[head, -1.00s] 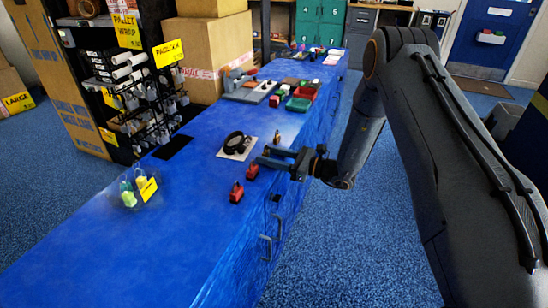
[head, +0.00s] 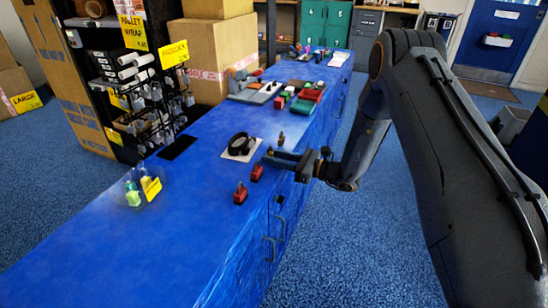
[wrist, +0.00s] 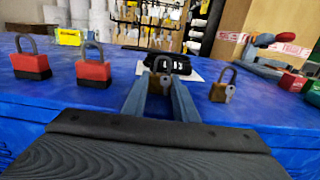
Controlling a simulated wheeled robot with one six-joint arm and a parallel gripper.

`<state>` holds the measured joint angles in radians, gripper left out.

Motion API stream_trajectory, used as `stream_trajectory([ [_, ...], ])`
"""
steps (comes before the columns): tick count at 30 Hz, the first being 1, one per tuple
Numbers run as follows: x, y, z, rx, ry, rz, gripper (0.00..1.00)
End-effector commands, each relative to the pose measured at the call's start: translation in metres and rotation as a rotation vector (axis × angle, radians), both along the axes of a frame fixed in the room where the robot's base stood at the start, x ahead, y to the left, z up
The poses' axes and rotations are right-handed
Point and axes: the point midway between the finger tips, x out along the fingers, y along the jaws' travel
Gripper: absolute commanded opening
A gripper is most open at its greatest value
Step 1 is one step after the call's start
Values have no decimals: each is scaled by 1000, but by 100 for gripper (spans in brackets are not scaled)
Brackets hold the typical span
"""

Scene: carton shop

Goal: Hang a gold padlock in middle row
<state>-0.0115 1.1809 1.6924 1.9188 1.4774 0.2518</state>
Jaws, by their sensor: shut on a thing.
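My gripper (head: 272,157) is low over the blue counter's right edge. In the wrist view its two fingers (wrist: 158,90) are shut on a gold padlock (wrist: 160,80) with a grey shackle pointing up. Another gold padlock (wrist: 222,90) stands upright to the right; it also shows in the head view (head: 281,138). Two red padlocks stand to the left, the nearer-in one (wrist: 93,72) and the outer one (wrist: 31,66). The black wire rack (head: 152,118) stands at the counter's far left side, with rows of hooks holding small items; its rows are hard to separate.
A black coil on a white card (head: 240,148) lies just beyond my gripper. A clear dish with green and yellow items (head: 143,188) sits at the left. The blue counter's (head: 120,240) near part is bare.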

Motion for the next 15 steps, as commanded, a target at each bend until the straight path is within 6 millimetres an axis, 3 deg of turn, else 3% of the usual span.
stream_trajectory([
  [15, -1, -2, 10, 0, 0, 0, 8],
])
